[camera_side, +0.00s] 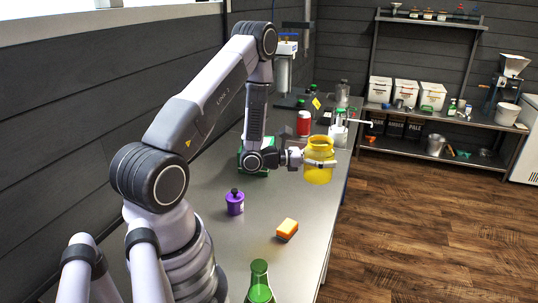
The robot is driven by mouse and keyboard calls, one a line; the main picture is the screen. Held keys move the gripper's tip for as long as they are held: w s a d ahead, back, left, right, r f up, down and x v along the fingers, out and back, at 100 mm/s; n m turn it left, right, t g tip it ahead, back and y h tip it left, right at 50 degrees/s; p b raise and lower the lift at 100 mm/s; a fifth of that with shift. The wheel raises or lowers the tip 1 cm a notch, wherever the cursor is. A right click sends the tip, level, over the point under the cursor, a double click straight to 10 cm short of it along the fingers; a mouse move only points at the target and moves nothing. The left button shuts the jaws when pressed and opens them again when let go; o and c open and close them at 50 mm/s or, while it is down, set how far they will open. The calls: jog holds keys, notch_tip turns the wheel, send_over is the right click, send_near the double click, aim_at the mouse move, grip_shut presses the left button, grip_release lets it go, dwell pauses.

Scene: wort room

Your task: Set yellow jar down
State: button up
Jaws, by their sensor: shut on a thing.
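The yellow jar (319,172) is upright, with an open or lidless-looking top, near the right edge of the grey counter. My gripper (318,163) is shut on the yellow jar from the left, with its fingers around the jar's upper part. The jar appears to be held above the counter (265,200), but I cannot tell the exact gap beneath it.
Bare counter lies between the sponge and yellow jar.

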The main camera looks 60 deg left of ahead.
jog(key=d+r+m+g+h, duration=0.1)
jog(key=d+r+m+h, duration=0.1)
jog(key=d, duration=0.8)
jog(key=a+f+h, duration=0.1)
jog(key=a, duration=0.3)
jog(key=a+f+m+g, duration=0.1)
jog(key=a, duration=0.3)
jog(key=a+f+h, duration=0.1)
jog(key=a+f, duration=0.1)
jog(key=a, duration=0.2)
jog(key=shift+a+m+g+h, duration=0.2)
jog(key=shift+m+g+h, duration=0.1)
jog(key=shift+m, duration=0.1)
jog(key=s+a+f+m+g+h, duration=0.2)
jog(key=s+a+f, duration=0.4)
jog(key=a, duration=0.4)
jog(key=shift+s+f, duration=0.2)
jog(key=shift+f, duration=1.5)
jog(key=shift+s+f, duration=0.15)
jog(key=shift+f, duration=1.5)
jog(key=shift+f, duration=0.6)
jog(key=o, duration=1.1)
jog(key=shift+o, duration=0.2)
